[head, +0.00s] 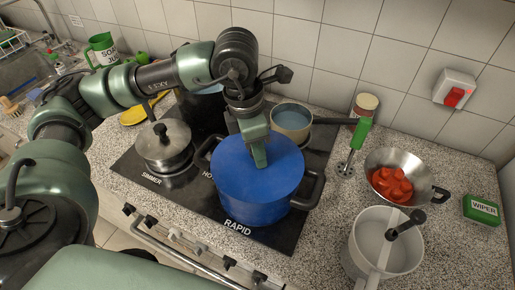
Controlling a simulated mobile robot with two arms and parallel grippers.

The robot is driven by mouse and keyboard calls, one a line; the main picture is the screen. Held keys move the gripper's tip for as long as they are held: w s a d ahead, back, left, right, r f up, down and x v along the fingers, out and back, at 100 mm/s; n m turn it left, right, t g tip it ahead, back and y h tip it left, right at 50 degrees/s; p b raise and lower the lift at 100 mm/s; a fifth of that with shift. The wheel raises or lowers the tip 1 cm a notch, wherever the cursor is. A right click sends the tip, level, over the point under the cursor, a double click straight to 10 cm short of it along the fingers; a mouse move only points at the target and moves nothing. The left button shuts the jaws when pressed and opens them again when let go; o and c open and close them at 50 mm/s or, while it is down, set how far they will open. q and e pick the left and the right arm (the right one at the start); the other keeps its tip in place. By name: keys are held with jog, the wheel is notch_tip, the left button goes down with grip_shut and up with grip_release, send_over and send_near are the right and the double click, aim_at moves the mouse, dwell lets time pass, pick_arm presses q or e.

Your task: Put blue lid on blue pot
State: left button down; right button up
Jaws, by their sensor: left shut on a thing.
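The blue pot (252,211) stands on the hob spot marked RAPID, its dark handles out to the left and right. The blue lid (285,163) covers the pot's top and looks about level. I cannot tell whether it rests on the rim or hangs slightly above it. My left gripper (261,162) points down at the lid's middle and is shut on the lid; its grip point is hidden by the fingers. My right gripper is not in view.
A steel lidded pot (164,147) stands left on the hob; a pan (291,118) is behind. Right are a green-handled tool (361,134), a steel bowl with red pieces (384,163), a white pot (371,255) and a green WIPER box (481,209). The tiled wall closes the back.

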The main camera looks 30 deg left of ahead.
pick_arm(q)
jog(key=shift+f, duration=0.1)
jog(key=c, duration=0.9)
grip_release()
jog(key=o, duration=0.5)
jog(key=shift+c, duration=0.2)
jog(key=shift+r+p, duration=1.6)
jog(key=shift+r, duration=1.9)
